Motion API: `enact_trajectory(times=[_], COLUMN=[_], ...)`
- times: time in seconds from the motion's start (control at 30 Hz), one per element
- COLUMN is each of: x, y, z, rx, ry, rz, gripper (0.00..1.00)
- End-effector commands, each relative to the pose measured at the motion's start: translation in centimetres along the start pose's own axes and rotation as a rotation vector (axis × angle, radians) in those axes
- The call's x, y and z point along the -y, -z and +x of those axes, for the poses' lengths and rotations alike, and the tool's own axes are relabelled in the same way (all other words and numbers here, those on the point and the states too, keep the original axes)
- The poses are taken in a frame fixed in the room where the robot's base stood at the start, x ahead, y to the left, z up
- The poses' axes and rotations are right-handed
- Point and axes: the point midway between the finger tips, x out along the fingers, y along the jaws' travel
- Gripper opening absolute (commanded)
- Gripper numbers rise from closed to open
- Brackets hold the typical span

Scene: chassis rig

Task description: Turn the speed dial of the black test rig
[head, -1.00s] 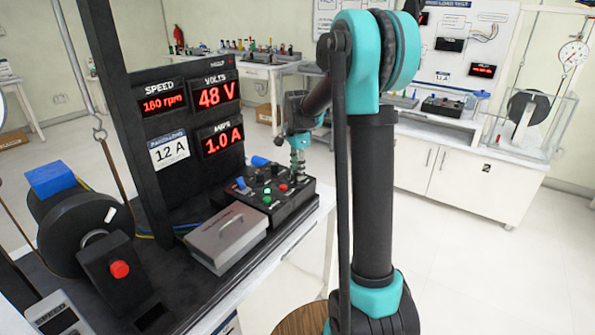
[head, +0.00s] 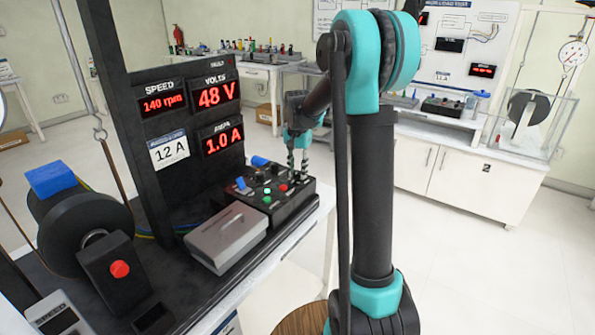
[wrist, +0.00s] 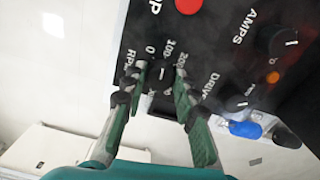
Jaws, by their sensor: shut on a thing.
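The black control box (head: 283,207) of the test rig stands at the right end of the rig's bench in the head view. In the wrist view its panel (wrist: 215,60) fills the upper right. The speed dial (wrist: 160,78) is a black knob with RPM and the marks 0, 100 and 200 around it. My gripper (wrist: 160,72) has one finger on each side of this dial and is shut on it. In the head view my gripper (head: 298,163) reaches down to the far right of the box. The speed display (head: 163,103) reads 140 rpm.
Beside the dial are an AMPS knob (wrist: 283,40), a DRIVE knob (wrist: 236,103), a blue switch (wrist: 245,129) and a red button (wrist: 188,5). A grey lidded box (head: 228,238) sits in front of the control box. Displays show 48 V and 1.0 A.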

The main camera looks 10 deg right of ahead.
Motion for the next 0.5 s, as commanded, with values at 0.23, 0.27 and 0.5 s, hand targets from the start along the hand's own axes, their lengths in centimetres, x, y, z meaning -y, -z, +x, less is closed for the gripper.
enact_trajectory(times=[0.23,0.27,0.5], x=[-0.01,-0.01,-0.01], y=[0.0,0.0,0.0], z=[0.01,0.01,0.01], rx=[0.0,0.0,0.0], ry=[0.0,0.0,0.0], rz=[-0.23,-0.257,-0.454], gripper=[0.0,0.0,0.0])
